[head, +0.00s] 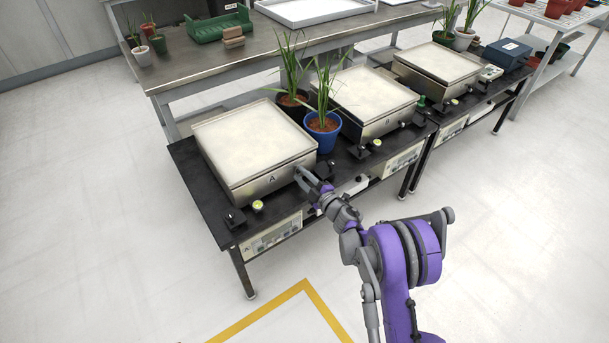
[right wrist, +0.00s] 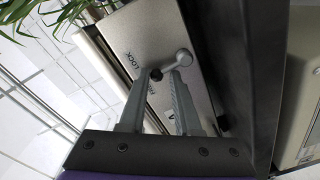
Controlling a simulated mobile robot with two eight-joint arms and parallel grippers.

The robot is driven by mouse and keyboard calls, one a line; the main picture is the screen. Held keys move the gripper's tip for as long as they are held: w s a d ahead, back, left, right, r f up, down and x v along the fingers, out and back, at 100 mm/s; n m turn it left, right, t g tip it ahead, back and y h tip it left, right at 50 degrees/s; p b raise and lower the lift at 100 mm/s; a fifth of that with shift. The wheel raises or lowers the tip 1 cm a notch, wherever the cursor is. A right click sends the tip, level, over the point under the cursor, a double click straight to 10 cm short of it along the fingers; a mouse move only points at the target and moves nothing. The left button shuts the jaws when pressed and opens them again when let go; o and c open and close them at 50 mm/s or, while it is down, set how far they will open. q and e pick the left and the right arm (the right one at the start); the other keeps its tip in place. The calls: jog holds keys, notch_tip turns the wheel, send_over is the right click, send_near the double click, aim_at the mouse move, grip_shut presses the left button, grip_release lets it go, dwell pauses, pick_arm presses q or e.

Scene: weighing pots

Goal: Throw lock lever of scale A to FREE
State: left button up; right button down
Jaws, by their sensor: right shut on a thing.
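Scale A (head: 255,145) is the nearest scale, with a pale square top and an "A" on its front. My right gripper (head: 308,180) is at the right end of its front face. In the right wrist view, the lock lever (right wrist: 180,61) is a short grey handle with a rounded end, beside the printed word LOCK. My right gripper (right wrist: 160,76) is shut on the lever, its fingertips on either side. A second label is mostly hidden behind the fingers, so I cannot read it. My left gripper is not in view.
A blue pot with a plant (head: 323,132) stands just right of scale A, with a dark pot (head: 292,104) behind. Scale B (head: 365,100) is farther right. A black stand and a yellow-green round item (head: 258,205) sit at the table's front left.

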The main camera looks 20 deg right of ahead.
jog(key=n, duration=0.4)
jog(key=shift+s+a+f+h, duration=0.2)
jog(key=shift+a+f+h, duration=0.1)
jog(key=shift+a, duration=0.1)
jog(key=shift+s+a+f+n+b, duration=0.1)
jog(key=shift+a+f+n+b, duration=0.1)
jog(key=shift+n, duration=0.75)
jog(key=shift+s+a+f+n+b, duration=0.1)
jog(key=shift+a+n+b, duration=0.05)
jog(key=shift+n, duration=0.8)
jog(key=c, duration=0.6)
grip_release()
jog(key=shift+a, duration=0.1)
jog(key=shift+s, duration=0.1)
